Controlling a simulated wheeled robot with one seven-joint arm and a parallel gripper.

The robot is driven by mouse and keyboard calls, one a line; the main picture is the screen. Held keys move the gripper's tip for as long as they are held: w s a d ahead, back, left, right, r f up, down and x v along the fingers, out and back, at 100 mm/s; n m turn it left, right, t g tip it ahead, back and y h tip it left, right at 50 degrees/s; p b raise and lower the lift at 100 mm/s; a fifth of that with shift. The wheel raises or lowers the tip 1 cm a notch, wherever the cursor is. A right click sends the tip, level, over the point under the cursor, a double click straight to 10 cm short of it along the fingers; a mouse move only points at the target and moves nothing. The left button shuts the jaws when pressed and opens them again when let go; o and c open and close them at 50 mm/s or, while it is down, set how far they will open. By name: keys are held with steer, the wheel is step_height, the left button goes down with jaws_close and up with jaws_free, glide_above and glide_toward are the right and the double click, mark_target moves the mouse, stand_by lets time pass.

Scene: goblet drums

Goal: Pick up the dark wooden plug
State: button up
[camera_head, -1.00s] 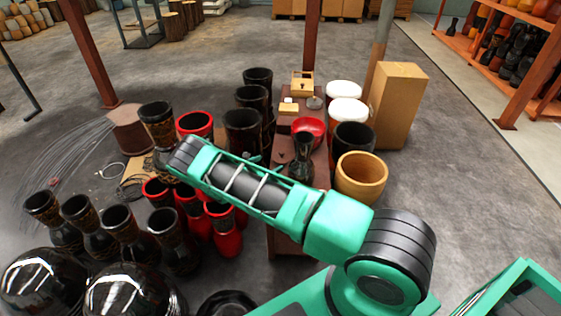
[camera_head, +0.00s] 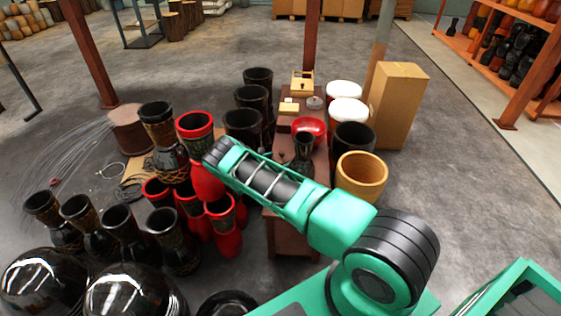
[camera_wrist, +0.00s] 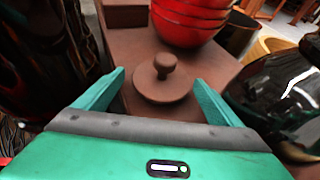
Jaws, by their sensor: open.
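The dark wooden plug (camera_wrist: 162,82) shows in the wrist view as a flat brown disc with a round knob on top. It sits upright on the brown table (camera_wrist: 128,42). My gripper (camera_wrist: 159,82) is open. Its two green fingers are on the left and right of the plug's near side, with a gap to it on each side. Nothing is held. In the head view my arm hides my gripper, and I cannot make out the plug there.
Stacked red bowls (camera_wrist: 190,22) stand just behind the plug, also seen in the head view (camera_head: 309,127). A glossy black drum (camera_wrist: 285,88) is close on the right. Dark drums (camera_wrist: 40,50) crowd the left. A brown block (camera_wrist: 125,12) lies at the back.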

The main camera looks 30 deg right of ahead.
steer(key=shift+w+d, duration=0.1)
steer(key=shift+d, duration=0.05)
steer(key=c, duration=1.1)
steer(key=shift+r, duration=0.1)
